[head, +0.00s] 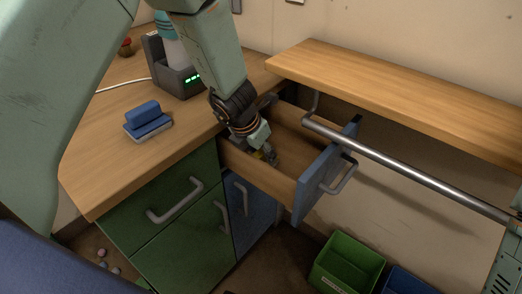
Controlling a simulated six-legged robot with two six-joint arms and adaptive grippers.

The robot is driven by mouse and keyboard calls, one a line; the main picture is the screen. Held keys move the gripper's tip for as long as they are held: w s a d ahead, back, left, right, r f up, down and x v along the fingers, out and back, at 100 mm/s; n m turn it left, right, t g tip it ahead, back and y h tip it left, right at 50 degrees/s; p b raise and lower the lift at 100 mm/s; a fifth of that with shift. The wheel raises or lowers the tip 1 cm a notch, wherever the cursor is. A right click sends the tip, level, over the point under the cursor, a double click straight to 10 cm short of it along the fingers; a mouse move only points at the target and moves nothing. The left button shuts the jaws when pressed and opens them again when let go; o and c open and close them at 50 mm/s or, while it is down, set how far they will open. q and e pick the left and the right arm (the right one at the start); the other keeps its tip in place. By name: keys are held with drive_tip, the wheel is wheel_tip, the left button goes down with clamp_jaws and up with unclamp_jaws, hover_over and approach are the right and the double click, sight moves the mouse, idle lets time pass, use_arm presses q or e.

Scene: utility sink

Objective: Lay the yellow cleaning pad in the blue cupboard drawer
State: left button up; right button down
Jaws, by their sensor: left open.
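The blue-fronted drawer (318,187) is pulled out from under the counter. My left gripper (268,158) reaches down into it from above, with its jaws open. A small bit of yellow, likely the yellow cleaning pad (257,155), shows beside the fingers inside the drawer. Most of it is hidden by the gripper and the drawer's near side, so I cannot tell whether it lies flat or touches the fingers. My right gripper is not in view.
A blue block on a grey base (148,122) and a dark device with green lights (178,75) stand on the wooden counter (100,180). A metal rail (410,170) passes just beyond the drawer front. A green bin (345,262) stands on the floor below.

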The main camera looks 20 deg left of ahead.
use_arm(q)
drive_tip(key=shift+r, duration=0.15)
drive_tip(key=p+v, duration=0.6)
drive_tip(key=v, duration=0.6)
idle(1.1)
